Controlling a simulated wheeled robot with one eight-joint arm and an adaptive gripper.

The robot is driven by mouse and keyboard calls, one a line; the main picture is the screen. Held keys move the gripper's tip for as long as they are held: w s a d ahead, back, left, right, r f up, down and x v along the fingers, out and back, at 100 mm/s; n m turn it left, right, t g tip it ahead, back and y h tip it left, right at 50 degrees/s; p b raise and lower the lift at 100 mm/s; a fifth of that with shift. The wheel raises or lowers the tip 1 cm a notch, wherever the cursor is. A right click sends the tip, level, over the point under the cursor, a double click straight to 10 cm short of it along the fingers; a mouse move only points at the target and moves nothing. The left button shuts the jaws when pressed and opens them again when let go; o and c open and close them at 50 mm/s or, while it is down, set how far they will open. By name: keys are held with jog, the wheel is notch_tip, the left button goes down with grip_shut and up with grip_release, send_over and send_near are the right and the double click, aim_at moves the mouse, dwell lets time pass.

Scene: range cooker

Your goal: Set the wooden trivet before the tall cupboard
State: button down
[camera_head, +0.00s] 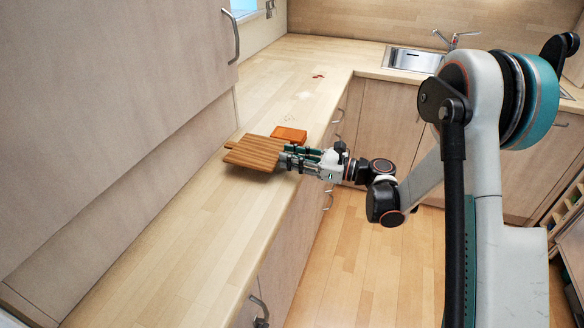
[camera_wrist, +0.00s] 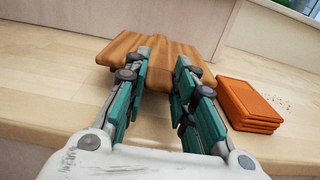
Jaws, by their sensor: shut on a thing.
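The wooden trivet (camera_head: 254,152) is a flat, brown slatted board at the left part of the counter, in front of the tall cupboard (camera_head: 105,95). My gripper (camera_head: 287,160) reaches in from the right and is shut on the trivet's near edge. In the wrist view the trivet (camera_wrist: 160,55) lies between and beyond my gripper's fingers (camera_wrist: 163,68), which hide part of it. The trivet is at or just above the counter top; I cannot tell whether it touches. The cupboard's lower face (camera_wrist: 120,14) shows behind it in the wrist view.
An orange stack, perhaps folded cloths (camera_head: 289,135), lies on the counter (camera_head: 155,235) close beside the trivet; it also shows in the wrist view (camera_wrist: 248,104). A sink (camera_head: 412,60) with a tap is at the back. The counter nearer the camera is clear. Drawer handles (camera_head: 260,312) stick out along the front.

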aim_at(292, 172)
notch_tip(292, 172, down, 3)
jog(key=shift+w+r+b, duration=0.1)
jog(key=shift+b, duration=0.3)
jog(key=shift+f, duration=0.25)
